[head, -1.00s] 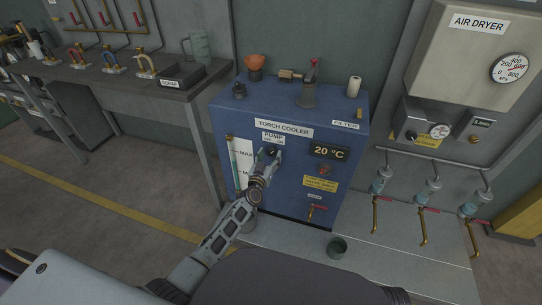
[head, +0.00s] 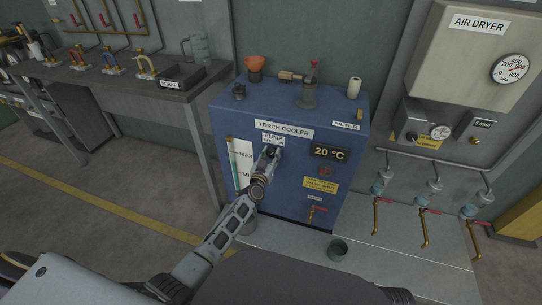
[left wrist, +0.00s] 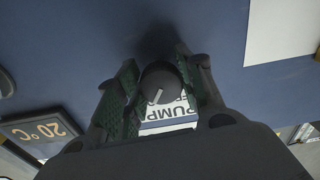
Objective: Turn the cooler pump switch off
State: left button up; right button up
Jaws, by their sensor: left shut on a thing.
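The blue torch cooler (head: 230,118) stands against the wall, with its white PUMP label (head: 273,135) on the upper front. My left gripper (head: 270,152) is at the front panel just below this label and hides the switch in the head view. In the left wrist view, the pump switch is a dark round knob (left wrist: 159,86) with a light pointer line. My left gripper's green-padded fingers (left wrist: 158,92) are on both sides of the knob, shut on it. The PUMP label (left wrist: 170,118) shows partly behind it, its position words mostly covered. My right gripper is not in view.
A 20 °C display (head: 329,152) is right of the pump switch, with a yellow label (head: 320,184) and a red-handled tap (head: 318,209) below. A level gauge (head: 233,165) is at left.

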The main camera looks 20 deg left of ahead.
pick_arm(q)
jog(key=shift+c, duration=0.6)
jog(key=shift+n, duration=0.4)
jog(key=n, duration=0.5)
jog(key=shift+d, duration=0.1)
jog(key=n, duration=0.3)
jog(key=shift+n, duration=0.3)
jog(key=shift+d+n+b, duration=0.1)
jog(key=shift+n+b, duration=0.3)
jog(key=shift+n, duration=1.9)
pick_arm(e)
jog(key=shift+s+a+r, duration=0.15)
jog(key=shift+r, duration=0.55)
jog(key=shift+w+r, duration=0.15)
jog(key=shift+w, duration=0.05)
